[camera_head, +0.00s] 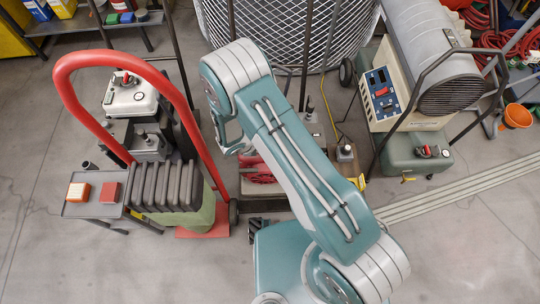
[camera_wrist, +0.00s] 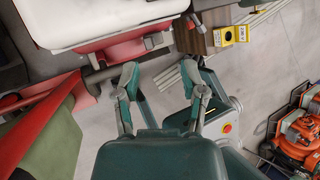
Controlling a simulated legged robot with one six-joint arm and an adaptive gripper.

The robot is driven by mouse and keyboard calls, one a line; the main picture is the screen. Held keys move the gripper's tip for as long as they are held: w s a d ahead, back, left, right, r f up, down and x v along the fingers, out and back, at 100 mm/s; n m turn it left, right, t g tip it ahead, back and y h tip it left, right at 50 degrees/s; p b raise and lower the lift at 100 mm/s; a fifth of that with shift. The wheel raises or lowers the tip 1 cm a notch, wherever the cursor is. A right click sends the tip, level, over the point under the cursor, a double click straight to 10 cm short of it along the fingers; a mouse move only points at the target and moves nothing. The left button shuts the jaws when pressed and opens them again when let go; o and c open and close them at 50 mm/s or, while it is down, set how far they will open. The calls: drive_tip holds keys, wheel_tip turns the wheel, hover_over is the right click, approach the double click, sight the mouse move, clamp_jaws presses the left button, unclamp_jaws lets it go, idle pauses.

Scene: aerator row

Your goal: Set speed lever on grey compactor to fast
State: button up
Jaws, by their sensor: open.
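I cannot tell for sure which machine is the grey compactor. In the head view, a grey unit with a black knob (camera_head: 148,142) stands at the left, below a white-topped unit with a red lever (camera_head: 126,79). A dark bar (camera_wrist: 110,70) lies close to the left finger; contact is unclear. No speed marking is readable.
A red hand-truck frame (camera_head: 72,62) arches at the left, beside a small side table (camera_head: 92,208). A heater-like machine (camera_head: 430,65) stands at the right above a green box (camera_head: 415,165). Orange machines (camera_wrist: 300,140) show in the wrist view. The front-left floor is clear.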

drive_tip(key=d+f, duration=0.1)
drive_tip(key=f, duration=0.3)
drive_tip(key=w+d+f+n, duration=0.1)
drive_tip(key=f, duration=0.4)
drive_tip(key=w+d+f+n, duration=0.1)
drive_tip(key=f, duration=0.4)
drive_tip(key=shift+d, duration=0.2)
clamp_jaws()
